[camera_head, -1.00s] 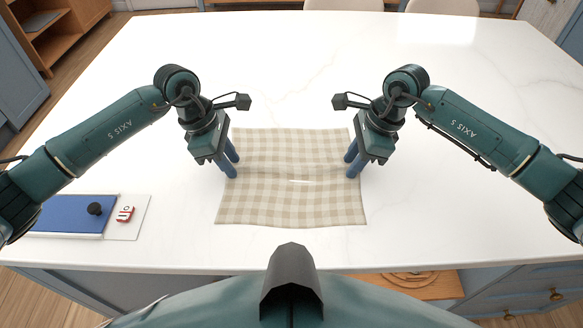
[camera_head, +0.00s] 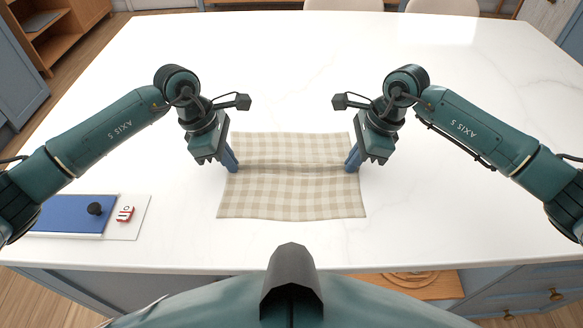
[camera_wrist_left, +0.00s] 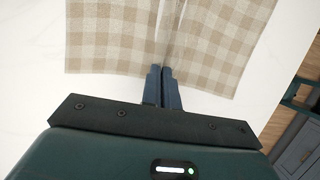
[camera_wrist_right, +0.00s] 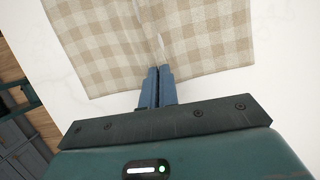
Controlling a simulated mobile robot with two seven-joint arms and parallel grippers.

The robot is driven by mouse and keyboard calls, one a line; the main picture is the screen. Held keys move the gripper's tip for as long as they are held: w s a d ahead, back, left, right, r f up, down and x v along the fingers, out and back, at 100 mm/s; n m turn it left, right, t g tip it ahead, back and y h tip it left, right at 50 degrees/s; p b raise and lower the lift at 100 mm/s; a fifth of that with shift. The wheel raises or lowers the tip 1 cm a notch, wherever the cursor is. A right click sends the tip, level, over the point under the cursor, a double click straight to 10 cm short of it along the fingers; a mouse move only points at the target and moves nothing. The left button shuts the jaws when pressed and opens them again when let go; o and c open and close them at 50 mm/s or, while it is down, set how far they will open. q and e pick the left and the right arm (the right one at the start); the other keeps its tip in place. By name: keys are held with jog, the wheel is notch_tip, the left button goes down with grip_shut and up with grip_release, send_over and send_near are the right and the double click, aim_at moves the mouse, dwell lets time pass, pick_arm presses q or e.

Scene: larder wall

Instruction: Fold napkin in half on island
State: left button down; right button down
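The beige checked napkin (camera_head: 292,194) lies on the white island (camera_head: 450,215), spread out, with a raised ridge running left to right across its middle. My left gripper (camera_head: 234,170) is at the napkin's left edge, at the ridge. Its fingers are together in the left wrist view (camera_wrist_left: 162,72), with the ridge's end at their tips. My right gripper (camera_head: 350,171) is at the right edge at the same ridge. Its fingers are together in the right wrist view (camera_wrist_right: 158,72), also at the ridge's end. The cloth between the fingertips is mostly hidden.
A blue book-like item (camera_head: 68,214) with a black knob (camera_head: 95,208) lies at the front left, beside a white card with a red-and-white piece (camera_head: 125,213). The island is clear behind and right of the napkin. Pale chairs (camera_head: 343,5) stand beyond the far edge.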

pick_arm(q)
jog(key=shift+f, duration=0.1)
pick_arm(e)
jog(key=shift+f, duration=0.1)
